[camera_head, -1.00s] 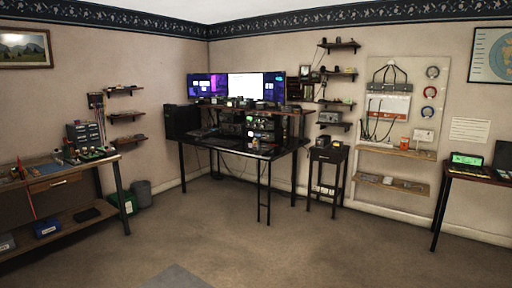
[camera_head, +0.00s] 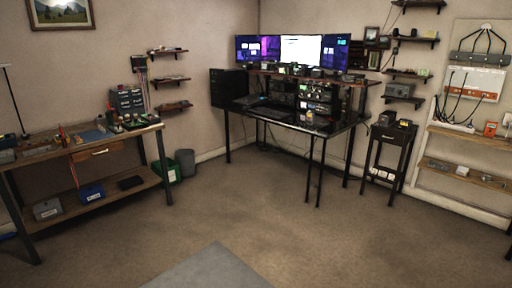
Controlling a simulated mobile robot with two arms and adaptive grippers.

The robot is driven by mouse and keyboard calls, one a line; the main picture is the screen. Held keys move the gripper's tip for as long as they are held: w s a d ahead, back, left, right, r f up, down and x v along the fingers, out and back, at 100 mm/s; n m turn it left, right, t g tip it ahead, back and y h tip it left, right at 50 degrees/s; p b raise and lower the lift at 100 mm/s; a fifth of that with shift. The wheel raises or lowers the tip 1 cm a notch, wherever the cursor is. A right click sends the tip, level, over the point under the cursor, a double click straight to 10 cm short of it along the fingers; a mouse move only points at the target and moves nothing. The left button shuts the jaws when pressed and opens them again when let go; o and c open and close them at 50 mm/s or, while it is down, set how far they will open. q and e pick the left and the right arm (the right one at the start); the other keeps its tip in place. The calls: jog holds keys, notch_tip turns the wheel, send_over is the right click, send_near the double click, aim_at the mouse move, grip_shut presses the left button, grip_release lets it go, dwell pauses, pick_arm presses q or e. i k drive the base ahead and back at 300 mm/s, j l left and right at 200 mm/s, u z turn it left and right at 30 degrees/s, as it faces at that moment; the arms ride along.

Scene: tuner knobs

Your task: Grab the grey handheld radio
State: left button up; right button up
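I cannot pick out the grey handheld radio with certainty; the small devices are too tiny to tell apart. Several small dark devices stand on the raised shelf of the black corner desk (camera_head: 290,122), below the monitors (camera_head: 300,50). A stack of equipment with lit green displays (camera_head: 317,103) stands on the desk. A small dark device (camera_head: 386,118) sits on the narrow side table (camera_head: 388,137) right of the desk. Neither of my grippers is in view.
A wooden workbench (camera_head: 95,150) with tools and a lower shelf stands at the left. A grey bin (camera_head: 185,162) and green box (camera_head: 173,174) stand beside it. Wall shelves (camera_head: 407,75) hang at the right. A flat grey mat (camera_head: 210,270) lies on open carpet.

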aim_at(309, 114)
jog(key=i+u, duration=0.1)
jog(key=i, duration=3.1)
jog(key=i+j+z, duration=0.1)
jog(key=i, duration=0.5)
jog(key=i+j+z, duration=0.15)
jog(key=i, duration=0.45)
jog(key=i+j+z, duration=0.1)
jog(key=i, duration=0.5)
